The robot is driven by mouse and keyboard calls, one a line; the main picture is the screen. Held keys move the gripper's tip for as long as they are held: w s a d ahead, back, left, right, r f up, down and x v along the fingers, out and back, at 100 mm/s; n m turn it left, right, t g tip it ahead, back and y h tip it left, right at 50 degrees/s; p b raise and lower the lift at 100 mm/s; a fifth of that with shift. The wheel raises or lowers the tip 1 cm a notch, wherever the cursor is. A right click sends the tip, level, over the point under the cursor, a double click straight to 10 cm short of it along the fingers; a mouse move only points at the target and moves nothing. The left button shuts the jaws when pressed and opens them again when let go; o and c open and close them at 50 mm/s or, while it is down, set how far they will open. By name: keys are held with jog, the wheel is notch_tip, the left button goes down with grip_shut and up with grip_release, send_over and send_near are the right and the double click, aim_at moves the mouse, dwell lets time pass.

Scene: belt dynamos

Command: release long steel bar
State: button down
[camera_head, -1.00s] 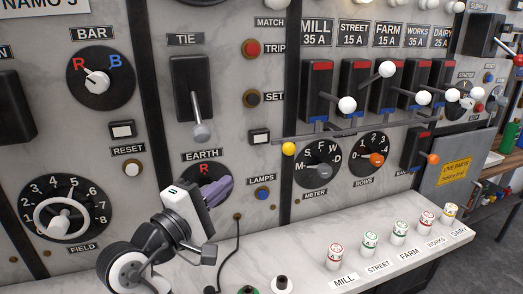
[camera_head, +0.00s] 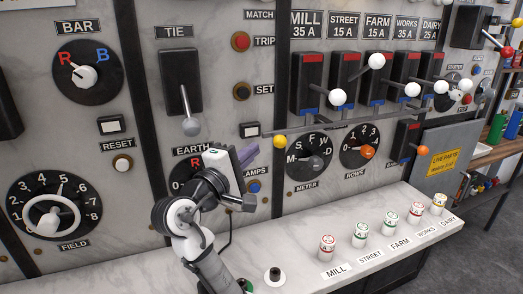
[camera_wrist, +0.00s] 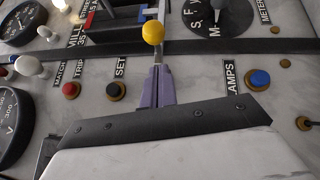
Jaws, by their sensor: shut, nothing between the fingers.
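The long steel bar (camera_head: 345,129) runs across the panel below the row of switches. A yellow ball knob (camera_head: 279,141) sits near its left end. My gripper (camera_head: 251,147) has purple fingers, shut and empty, a little left of the yellow knob in the head view. In the wrist view the closed fingers (camera_wrist: 157,72) point at the yellow knob (camera_wrist: 152,32), just short of it. The bar's grey end shows between fingertips and knob; whether they touch I cannot tell. My gripper's body covers part of the earth dial (camera_head: 180,188).
White-knobbed switches (camera_head: 338,97) stick out above the bar. The meter dial (camera_head: 309,158) and rows dial (camera_head: 359,152) lie below it. A marble ledge (camera_head: 300,255) carries several small fuses (camera_head: 361,235). The tie lever (camera_head: 190,125) hangs to the left.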

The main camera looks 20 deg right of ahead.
aim_at(280, 147)
jog(key=d, duration=0.2)
jog(key=shift+s+d+r, duration=0.3)
jog(key=shift+d, duration=0.05)
jog(key=d, duration=0.4)
jog(key=shift+d, duration=0.25)
jog(key=shift+w, duration=0.1)
